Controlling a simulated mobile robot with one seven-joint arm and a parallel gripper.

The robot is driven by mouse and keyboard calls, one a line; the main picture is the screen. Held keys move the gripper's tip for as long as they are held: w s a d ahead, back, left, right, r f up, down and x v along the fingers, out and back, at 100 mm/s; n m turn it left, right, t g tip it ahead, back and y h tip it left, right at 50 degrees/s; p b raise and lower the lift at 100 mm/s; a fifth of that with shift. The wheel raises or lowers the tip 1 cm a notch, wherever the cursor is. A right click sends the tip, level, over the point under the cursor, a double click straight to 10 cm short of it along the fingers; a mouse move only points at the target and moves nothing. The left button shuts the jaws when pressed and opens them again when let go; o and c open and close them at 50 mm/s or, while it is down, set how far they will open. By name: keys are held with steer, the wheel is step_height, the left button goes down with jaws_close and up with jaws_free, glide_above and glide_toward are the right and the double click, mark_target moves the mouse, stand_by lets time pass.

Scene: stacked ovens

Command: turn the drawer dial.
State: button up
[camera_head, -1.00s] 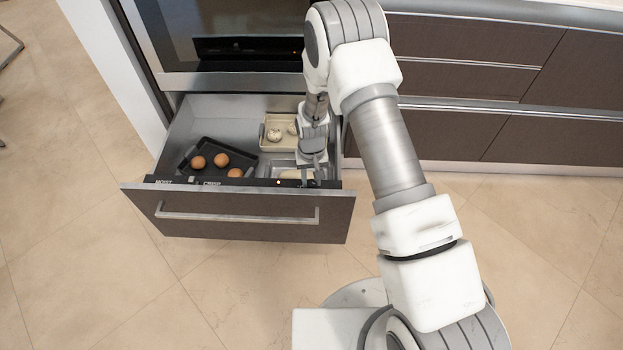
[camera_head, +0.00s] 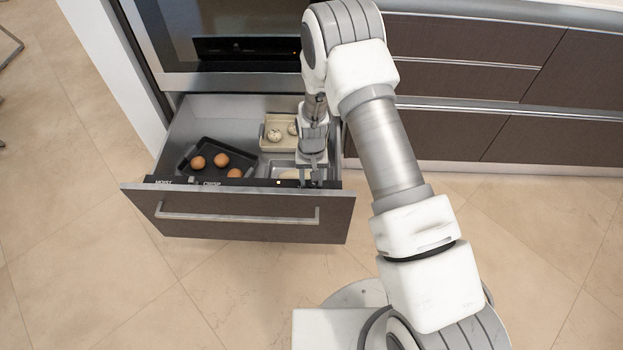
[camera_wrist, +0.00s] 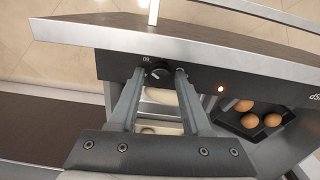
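The drawer dial (camera_wrist: 158,73) is a round black knob with a pale pointer mark, on the black control strip inside the top of the drawer front. Partial white lettering shows beside it. My gripper (camera_wrist: 160,72) is open, with one finger on each side of the dial. Narrow gaps seem to show between fingers and knob; I cannot tell whether either touches. In the head view my gripper (camera_head: 315,181) points down at the right end of the strip and hides the dial. The open drawer (camera_head: 240,212) has a brown front and a metal bar handle.
A dark tray (camera_head: 190,168) with several brown eggs lies in the drawer. A beige tray (camera_head: 266,143) with pale round items sits behind, and a metal tray (camera_head: 279,164) lies near my gripper. A small light (camera_wrist: 221,88) glows on the strip. The oven stands above.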

steer(key=shift+r, duration=0.1)
step_height(320, 180, up, 17)
steer(key=p, duration=0.5)
steer(key=shift+r, duration=0.15)
steer(key=s+d+r+t, duration=0.1)
steer(key=s+d+r, duration=0.25)
steer(key=r, duration=0.75)
steer(key=s+d+r+t, duration=0.2)
steer(key=s+d+r, duration=0.15)
steer(key=r, duration=0.75)
steer(key=s+d+r+t, duration=0.1)
steer(key=s+d+r, duration=0.35)
steer(key=s, duration=0.35)
steer(key=s+d+r+t, duration=0.25)
steer(key=s+r, duration=0.25)
steer(key=s, duration=0.4)
step_height(320, 180, up, 18)
steer(key=p, duration=1.7)
steer(key=shift+g+p, duration=0.4)
steer(key=shift+g, duration=0.05)
